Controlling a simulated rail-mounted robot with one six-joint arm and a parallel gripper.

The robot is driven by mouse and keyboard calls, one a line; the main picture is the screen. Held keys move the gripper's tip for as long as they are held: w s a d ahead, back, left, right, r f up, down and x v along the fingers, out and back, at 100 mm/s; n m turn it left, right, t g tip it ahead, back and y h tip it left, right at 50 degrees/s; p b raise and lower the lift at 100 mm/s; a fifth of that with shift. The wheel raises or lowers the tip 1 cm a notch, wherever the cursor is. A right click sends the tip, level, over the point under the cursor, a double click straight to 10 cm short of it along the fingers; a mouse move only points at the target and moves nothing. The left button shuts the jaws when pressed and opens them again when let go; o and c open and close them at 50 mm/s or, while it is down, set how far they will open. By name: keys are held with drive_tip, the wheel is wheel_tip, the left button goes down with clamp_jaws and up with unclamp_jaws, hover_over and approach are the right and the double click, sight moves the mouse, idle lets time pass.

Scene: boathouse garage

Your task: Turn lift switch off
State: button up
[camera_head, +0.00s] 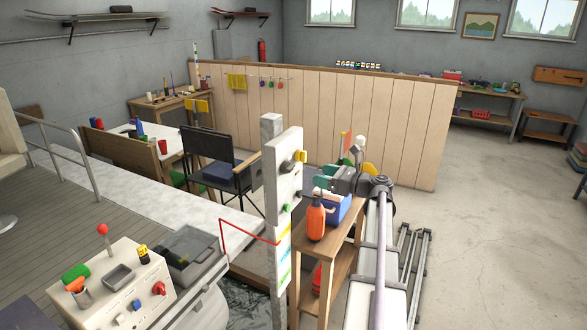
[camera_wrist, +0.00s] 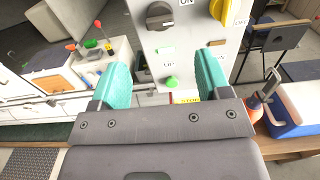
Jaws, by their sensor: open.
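A grey control panel (camera_head: 284,180) on a post carries the switches. In the wrist view it shows a dark rotary knob (camera_wrist: 159,16) near an "ON" label, and a yellow knob (camera_wrist: 224,11) at the upper right with "OFF" partly readable. Green buttons (camera_wrist: 172,82) sit lower, near an "UP" label. The yellow knob also shows in the head view (camera_head: 300,156). I cannot tell for sure which knob is the lift switch. My gripper (camera_head: 321,177) is open and empty, right of the panel in the head view. Its teal fingers (camera_wrist: 163,72) point at the panel, below the dark knob, apparently apart from it.
A wooden stand (camera_head: 318,240) close by holds an orange bottle (camera_head: 316,218) and a blue and white cooler (camera_head: 338,208). A red bar (camera_head: 245,232) reaches left from the post. A black chair (camera_head: 217,160) stands behind.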

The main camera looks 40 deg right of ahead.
sight(293, 168)
drive_tip(key=x, duration=1.1)
drive_tip(key=shift+c, duration=0.4)
drive_tip(key=c, duration=0.8)
drive_tip(key=shift+c, duration=0.2)
